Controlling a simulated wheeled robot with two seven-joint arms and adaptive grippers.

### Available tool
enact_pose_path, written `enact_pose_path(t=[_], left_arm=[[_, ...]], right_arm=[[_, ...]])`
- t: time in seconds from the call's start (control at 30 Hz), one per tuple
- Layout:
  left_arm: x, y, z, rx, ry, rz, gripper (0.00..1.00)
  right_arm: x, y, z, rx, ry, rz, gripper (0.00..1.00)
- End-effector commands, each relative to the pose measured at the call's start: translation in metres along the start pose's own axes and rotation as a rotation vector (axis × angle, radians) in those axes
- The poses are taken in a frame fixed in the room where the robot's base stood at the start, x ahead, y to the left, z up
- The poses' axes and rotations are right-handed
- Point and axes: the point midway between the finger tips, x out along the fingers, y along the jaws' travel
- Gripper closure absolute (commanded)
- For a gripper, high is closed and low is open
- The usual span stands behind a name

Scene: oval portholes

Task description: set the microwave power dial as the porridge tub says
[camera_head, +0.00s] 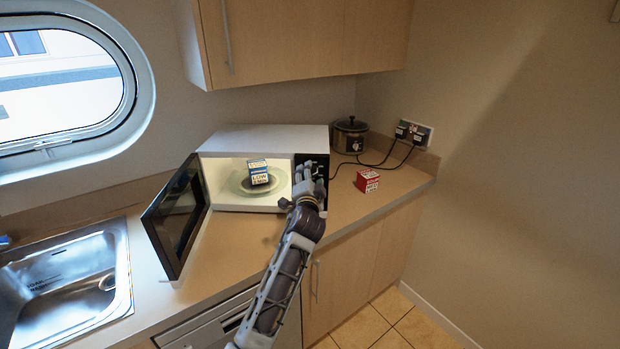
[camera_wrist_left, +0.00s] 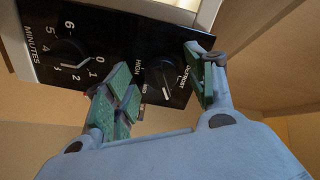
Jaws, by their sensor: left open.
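The black control panel is at the microwave's right, partly behind my left gripper (camera_head: 308,180). In the left wrist view the power dial (camera_wrist_left: 163,78) lies between the open green-padded fingers of my left gripper (camera_wrist_left: 162,88). Its white mark points away from the printed "HIGH". I cannot tell whether the fingers touch the dial. My right gripper is out of view.
The minutes dial (camera_wrist_left: 69,55) sits beside the power dial. The microwave door (camera_head: 177,215) hangs open to the left. A red-and-white box (camera_head: 367,180) and a dark cooker (camera_head: 350,135) with cords stand right of the microwave. A sink (camera_head: 65,285) is at left.

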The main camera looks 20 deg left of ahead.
Motion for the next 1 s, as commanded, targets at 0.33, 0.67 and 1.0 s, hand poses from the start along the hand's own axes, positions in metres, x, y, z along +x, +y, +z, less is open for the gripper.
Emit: enact_pose_path(t=[0.33,0.67,1.0], left_arm=[[-0.030,0.001,0.000,-0.001,0.000,0.002,0.45],[-0.064,0.001,0.000,0.000,0.000,0.002,0.45],[-0.098,0.001,0.000,0.000,-0.001,0.002,0.45]], right_arm=[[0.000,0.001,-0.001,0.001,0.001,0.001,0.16],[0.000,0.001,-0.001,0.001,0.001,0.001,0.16],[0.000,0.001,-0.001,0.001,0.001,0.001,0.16]])
